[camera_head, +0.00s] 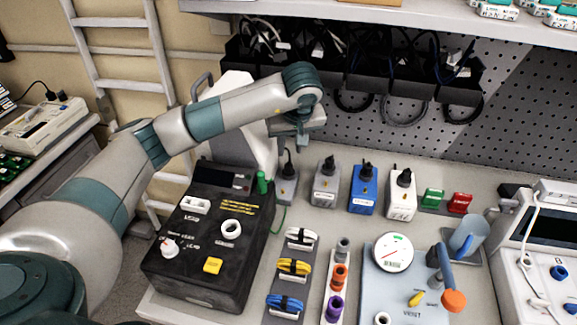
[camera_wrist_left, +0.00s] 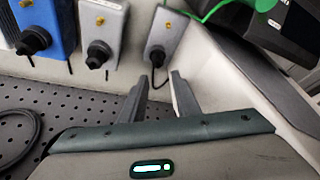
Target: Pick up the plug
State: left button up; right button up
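A black plug (camera_head: 288,167) stands upright on a narrow grey box (camera_head: 287,190), the leftmost in a row of boxes on the bench. In the left wrist view the same plug (camera_wrist_left: 157,57) shows just beyond my fingertips, with a dark cord. My left gripper (camera_head: 303,143) is above and behind this box. In the left wrist view the gripper (camera_wrist_left: 160,78) is open, its two fingers apart with nothing between them. Similar black plugs sit on the grey box (camera_head: 325,190), the blue box (camera_head: 362,194) and the white box (camera_head: 401,203) to the right. My right gripper is not in view.
A black control box (camera_head: 205,265) with a green knob (camera_head: 262,183) stands close at left. A pegboard (camera_head: 420,135) with dark cable bins (camera_head: 370,80) rises behind. Connector strips, a gauge panel (camera_head: 365,280) and a white device (camera_head: 540,250) fill the front and right.

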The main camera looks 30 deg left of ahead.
aim_at(289, 165)
pick_arm(q)
jog(key=shift+p+x, duration=0.5)
jog(key=shift+x, duration=1.4)
jog(key=shift+w+f+p, duration=0.1)
jog(key=shift+f+p, duration=0.45)
jog(key=shift+p, duration=0.15)
jog(key=p+x, duration=0.1)
jog(key=x, duration=0.2)
jog(key=shift+d+p, duration=0.15)
jog(key=shift+p, duration=0.25)
jog(key=shift+w+f, duration=0.1)
jog(key=shift+f, duration=0.5)
grip_shut()
